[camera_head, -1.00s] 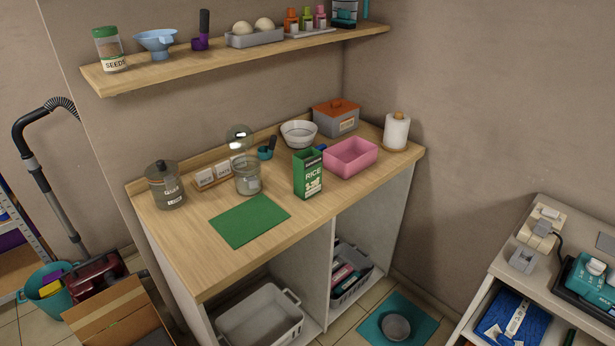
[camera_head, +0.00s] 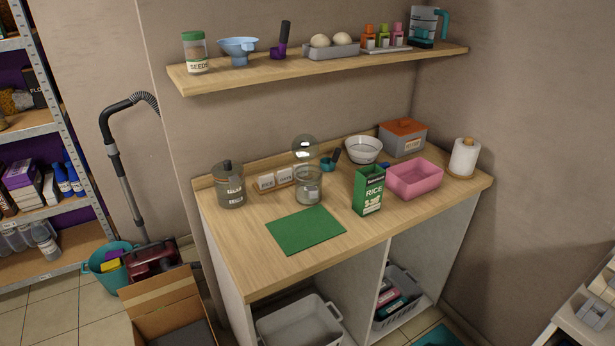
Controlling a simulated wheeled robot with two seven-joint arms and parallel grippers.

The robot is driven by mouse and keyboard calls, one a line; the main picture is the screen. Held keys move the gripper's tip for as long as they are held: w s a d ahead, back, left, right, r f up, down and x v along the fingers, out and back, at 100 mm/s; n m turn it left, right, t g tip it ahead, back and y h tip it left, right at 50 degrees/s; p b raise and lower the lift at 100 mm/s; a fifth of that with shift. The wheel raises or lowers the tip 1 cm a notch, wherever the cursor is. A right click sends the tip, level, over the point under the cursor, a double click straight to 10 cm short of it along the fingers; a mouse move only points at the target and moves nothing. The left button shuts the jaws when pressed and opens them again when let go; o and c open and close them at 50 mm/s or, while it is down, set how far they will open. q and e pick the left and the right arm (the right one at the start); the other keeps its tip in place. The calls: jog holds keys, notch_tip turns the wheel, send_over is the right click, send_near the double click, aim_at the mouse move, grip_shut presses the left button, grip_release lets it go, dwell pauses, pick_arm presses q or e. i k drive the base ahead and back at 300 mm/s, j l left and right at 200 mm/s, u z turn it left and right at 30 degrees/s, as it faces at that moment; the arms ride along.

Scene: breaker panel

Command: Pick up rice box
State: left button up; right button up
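The rice box (camera_head: 368,191) is a green carton with a white "RICE" label. It stands upright on the wooden counter (camera_head: 255,267), near the front edge and right of the green mat (camera_head: 306,230). Its top looks open. A pink bin (camera_head: 415,179) stands close on its right, and a glass jar (camera_head: 308,186) with its lid raised stands to its left. Neither of my grippers shows in the head view.
A lidded jar (camera_head: 230,185), white bowl (camera_head: 363,149), grey box with orange lid (camera_head: 402,138) and paper roll (camera_head: 464,157) stand on the counter. A wall shelf (camera_head: 320,67) hangs above. A cardboard box (camera_head: 167,307) and vacuum (camera_head: 152,259) are on the floor at left.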

aim_at(370, 179)
jog(key=i+l+z, duration=0.1)
jog(key=i+l, duration=0.3)
jog(key=i+l+z, duration=0.1)
jog(key=i+l, duration=0.2)
jog(key=i, duration=0.25)
